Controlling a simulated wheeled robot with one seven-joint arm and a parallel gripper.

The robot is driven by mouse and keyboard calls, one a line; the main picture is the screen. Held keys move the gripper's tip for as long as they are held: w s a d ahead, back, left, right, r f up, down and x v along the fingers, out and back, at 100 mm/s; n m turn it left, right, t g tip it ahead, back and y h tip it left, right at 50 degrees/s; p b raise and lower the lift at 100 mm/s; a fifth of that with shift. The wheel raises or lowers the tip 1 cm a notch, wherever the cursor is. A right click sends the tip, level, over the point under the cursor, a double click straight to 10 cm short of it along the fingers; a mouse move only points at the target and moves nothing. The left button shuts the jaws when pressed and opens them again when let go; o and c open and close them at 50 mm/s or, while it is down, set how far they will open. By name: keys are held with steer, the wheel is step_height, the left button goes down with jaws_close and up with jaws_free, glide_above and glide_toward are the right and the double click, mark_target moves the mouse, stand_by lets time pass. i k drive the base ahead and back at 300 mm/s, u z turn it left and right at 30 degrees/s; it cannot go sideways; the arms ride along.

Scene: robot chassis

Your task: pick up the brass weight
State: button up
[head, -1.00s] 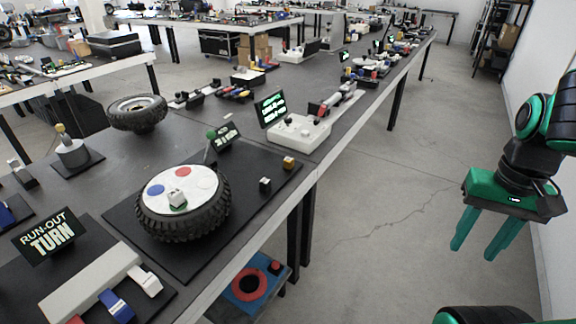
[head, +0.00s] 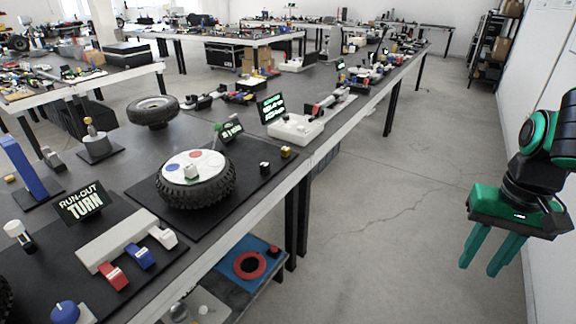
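A small brass-coloured block (head: 286,152) sits on the right corner of the black mat (head: 262,178), near the table's edge; it looks like the brass weight. A small black-and-white block (head: 264,167) stands just left of it. A brass-topped piece (head: 91,128) also stands on a grey holder farther left; I cannot tell whether it is a weight. My gripper (head: 479,270) hangs at the right over the floor, fingers down and apart, with nothing between them. It is well away from the table and touches nothing.
A tyre with a white disc (head: 196,182) fills most of the mat. A dark sign (head: 83,202) and red and blue blocks (head: 139,256) are nearer left. A white device with a screen (head: 296,127) stands beyond the mat. The floor aisle (head: 370,230) is clear.

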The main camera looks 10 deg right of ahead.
mark_target(286, 150)
steer(key=z, duration=0.45)
steer(key=i, duration=1.1)
steer(key=z, duration=0.15)
